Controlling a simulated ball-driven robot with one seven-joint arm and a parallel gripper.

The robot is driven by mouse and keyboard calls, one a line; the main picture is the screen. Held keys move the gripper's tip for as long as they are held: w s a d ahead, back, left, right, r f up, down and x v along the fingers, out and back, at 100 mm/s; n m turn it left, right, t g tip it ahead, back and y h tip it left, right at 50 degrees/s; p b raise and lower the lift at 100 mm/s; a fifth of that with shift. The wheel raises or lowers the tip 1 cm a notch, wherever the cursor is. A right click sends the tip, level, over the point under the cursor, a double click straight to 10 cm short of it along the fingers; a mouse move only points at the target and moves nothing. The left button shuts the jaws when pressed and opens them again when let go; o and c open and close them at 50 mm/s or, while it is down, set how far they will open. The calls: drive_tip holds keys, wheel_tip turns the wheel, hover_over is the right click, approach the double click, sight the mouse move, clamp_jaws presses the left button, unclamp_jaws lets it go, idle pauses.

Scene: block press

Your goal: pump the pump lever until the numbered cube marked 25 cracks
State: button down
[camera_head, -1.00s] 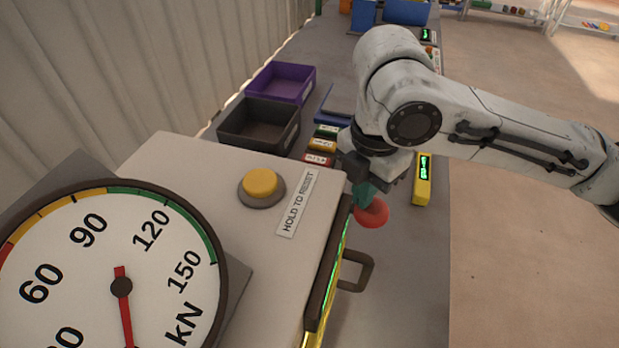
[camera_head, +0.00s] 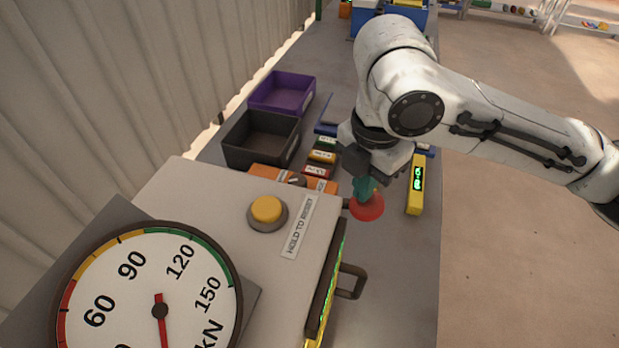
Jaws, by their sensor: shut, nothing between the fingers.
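The red ball knob (camera_head: 367,208) of the pump lever stands out past the right side of the press housing. My gripper (camera_head: 366,189), with green fingertips, is shut and empty, directly above the knob; I cannot tell whether they touch. A short dark rod shows just left of the knob; the rest of the lever is hidden. The pressure gauge (camera_head: 130,290) is at lower left, its red needle pointing down, away from the green band. The cube marked 25 is not visible.
The press housing (camera_head: 190,205) carries a yellow button (camera_head: 267,209) labelled "HOLD TO RESET". A handled door (camera_head: 350,283) is on its right side. A black bin (camera_head: 258,140), purple bin (camera_head: 283,92) and yellow display (camera_head: 416,185) stand beyond. The right table edge is near.

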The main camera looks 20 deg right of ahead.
wheel_tip(320, 180, up, 8)
drive_tip(key=p, duration=0.6)
drive_tip(key=shift+f, duration=0.25)
idle(0.6)
wheel_tip(320, 180, down, 3)
drive_tip(key=m+b, duration=0.7)
drive_tip(key=m, duration=1.1)
drive_tip(key=shift+r+b, duration=0.15)
drive_tip(key=shift+b, duration=0.2)
drive_tip(key=shift+f+b, duration=0.35)
drive_tip(key=shift+f, duration=0.45)
idle(0.8)
